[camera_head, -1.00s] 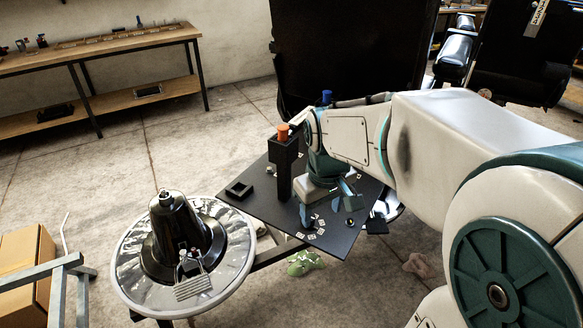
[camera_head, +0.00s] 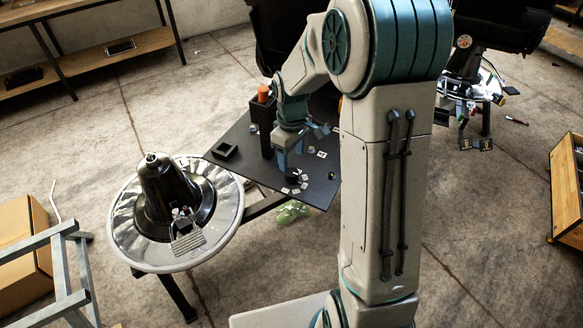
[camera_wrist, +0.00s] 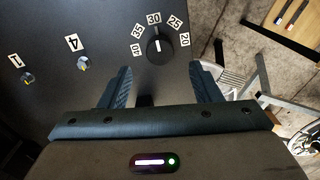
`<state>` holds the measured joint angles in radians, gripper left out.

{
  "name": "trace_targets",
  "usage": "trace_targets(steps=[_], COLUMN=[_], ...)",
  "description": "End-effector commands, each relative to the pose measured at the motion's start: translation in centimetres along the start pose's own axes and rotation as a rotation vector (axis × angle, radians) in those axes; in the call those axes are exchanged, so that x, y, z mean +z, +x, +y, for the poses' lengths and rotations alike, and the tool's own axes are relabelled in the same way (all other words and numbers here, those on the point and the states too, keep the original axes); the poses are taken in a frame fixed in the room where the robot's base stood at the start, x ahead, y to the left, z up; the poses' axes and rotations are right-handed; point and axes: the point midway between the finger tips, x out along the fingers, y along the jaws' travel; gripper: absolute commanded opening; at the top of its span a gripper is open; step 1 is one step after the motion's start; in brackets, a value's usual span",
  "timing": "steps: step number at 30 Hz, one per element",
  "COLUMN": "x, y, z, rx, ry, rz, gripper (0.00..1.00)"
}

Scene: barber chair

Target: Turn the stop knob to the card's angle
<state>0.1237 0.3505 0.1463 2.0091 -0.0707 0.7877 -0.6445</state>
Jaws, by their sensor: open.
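The stop knob (camera_wrist: 158,45) is a round black dial with a white pointer line, on a dark panel (camera_wrist: 120,20). Small white number cards 40, 35, 30, 25 and 20 fan around its far side. In the wrist view the pointer aims roughly at the 30 card (camera_wrist: 153,18). My gripper (camera_wrist: 161,78) is open and empty, its two blue fingers just short of the knob and to either side of it. In the head view my gripper (camera_head: 290,155) hangs over the panel beside the small dial cards (camera_head: 295,188). A card giving the set angle cannot be made out.
Cards 1 (camera_wrist: 15,60) and 4 (camera_wrist: 72,43) stand by small knobs with yellow marks. A round metal base (camera_head: 127,240) with a black cone is at left.

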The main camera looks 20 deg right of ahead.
Motion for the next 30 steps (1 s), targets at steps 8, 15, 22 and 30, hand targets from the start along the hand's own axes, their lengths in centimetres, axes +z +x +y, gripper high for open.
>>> trace_targets(steps=[8, 15, 22, 30], x=[0.0, 0.0, 0.0, 0.0], y=[4.8, 6.4, 6.5, 6.5], z=[0.0, 0.0, 0.0, 0.0], rx=[-0.001, 0.0, 0.001, 0.001], ry=[0.0, 0.001, 0.001, 0.002], rz=[-0.002, 0.0, 0.001, 0.001], gripper=[0.58, 0.58, 0.58, 0.13])
